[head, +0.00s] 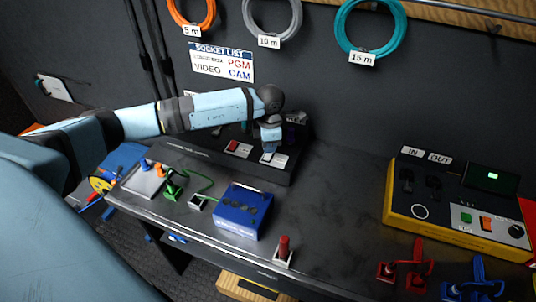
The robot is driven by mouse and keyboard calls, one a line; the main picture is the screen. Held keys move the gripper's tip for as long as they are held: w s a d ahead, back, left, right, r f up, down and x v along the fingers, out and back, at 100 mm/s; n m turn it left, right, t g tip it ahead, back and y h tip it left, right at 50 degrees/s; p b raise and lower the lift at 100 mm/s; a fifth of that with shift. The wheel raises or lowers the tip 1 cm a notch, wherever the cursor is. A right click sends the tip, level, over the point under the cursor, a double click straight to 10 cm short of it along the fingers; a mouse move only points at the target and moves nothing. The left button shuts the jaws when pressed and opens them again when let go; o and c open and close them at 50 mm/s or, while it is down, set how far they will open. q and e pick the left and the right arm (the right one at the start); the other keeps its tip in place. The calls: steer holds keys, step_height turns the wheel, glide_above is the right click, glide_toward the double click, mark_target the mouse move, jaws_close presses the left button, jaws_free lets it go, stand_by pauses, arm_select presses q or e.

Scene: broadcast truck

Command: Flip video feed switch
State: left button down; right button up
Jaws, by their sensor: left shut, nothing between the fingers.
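A long black panel (211,163) with small labelled plates stands at the back of the dark table. A red-and-white plate (238,149) and a white plate (274,159) show on it. My left gripper (268,156) points down at the panel, shut and empty, right at the white plate; I cannot tell whether it touches. The arm and gripper hide part of the panel, and no switch can be clearly read as the video feed switch. A red-capped lever on a white base (283,251) stands at the table's front edge. My right gripper is not in view.
A blue box (243,211) stands in front of the panel, with a green cable and small connectors to its left. A yellow-and-black device (457,205) is at the right, with red (405,265) and blue (473,280) clamp-like pieces before it. The table's middle right is clear.

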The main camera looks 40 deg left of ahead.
arm_select(q)
steer(key=shift+f, duration=0.3)
steer(key=shift+r+p, duration=1.8)
steer(key=shift+r, duration=1.75)
